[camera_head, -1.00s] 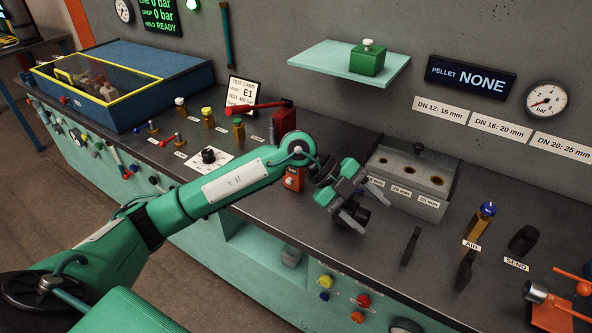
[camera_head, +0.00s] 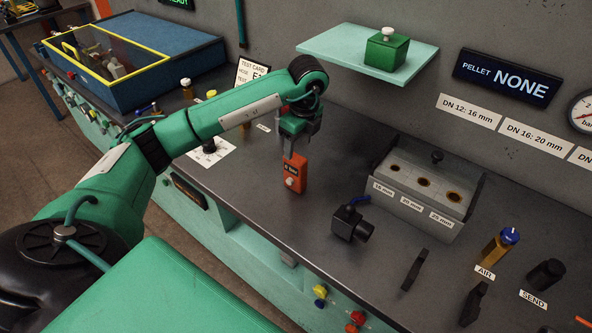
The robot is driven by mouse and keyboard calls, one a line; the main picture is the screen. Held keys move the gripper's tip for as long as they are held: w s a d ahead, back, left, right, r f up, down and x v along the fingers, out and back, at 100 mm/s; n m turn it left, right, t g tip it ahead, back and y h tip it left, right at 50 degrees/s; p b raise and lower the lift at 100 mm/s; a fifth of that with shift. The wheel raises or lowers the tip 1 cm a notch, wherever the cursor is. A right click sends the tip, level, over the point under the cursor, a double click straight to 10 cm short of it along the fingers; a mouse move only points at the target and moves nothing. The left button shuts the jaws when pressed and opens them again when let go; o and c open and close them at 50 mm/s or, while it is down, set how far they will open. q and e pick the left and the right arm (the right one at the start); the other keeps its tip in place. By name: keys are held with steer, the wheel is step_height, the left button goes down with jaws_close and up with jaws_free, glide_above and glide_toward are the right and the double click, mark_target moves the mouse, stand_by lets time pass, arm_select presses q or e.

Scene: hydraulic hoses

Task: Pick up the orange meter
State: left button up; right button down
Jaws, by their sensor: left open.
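The orange meter (camera_head: 294,178) stands upright on the dark bench top, with a small dark display and a pale knob on its front. My left gripper (camera_head: 295,146) points down right above the meter. Its fingers are open and reach the top of the meter. I cannot tell whether they touch its sides. My right gripper is not in this view.
A black camera-like block (camera_head: 352,224) lies to the right of the meter. Behind it stands a grey box (camera_head: 424,205) with several holes. A teal shelf (camera_head: 325,45) with a green box (camera_head: 386,52) is above. A white card (camera_head: 196,157) lies left. Bench in front of the meter is clear.

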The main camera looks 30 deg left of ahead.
mark_target(295, 157)
arm_select(q)
steer(key=f, duration=0.3)
steer(key=shift+a+f+p, duration=0.15)
steer(key=shift+a+p, duration=0.1)
steer(key=shift+p, duration=0.15)
steer(key=f+p, duration=0.1)
steer(key=f, duration=0.2)
steer(key=shift+a+f+p, duration=0.3)
steer(key=shift+a+p, duration=0.05)
steer(key=shift+f, duration=0.6)
jaws_close()
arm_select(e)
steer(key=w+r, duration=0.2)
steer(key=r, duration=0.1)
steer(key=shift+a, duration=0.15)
arm_select(q)
steer(key=shift+r, duration=0.1)
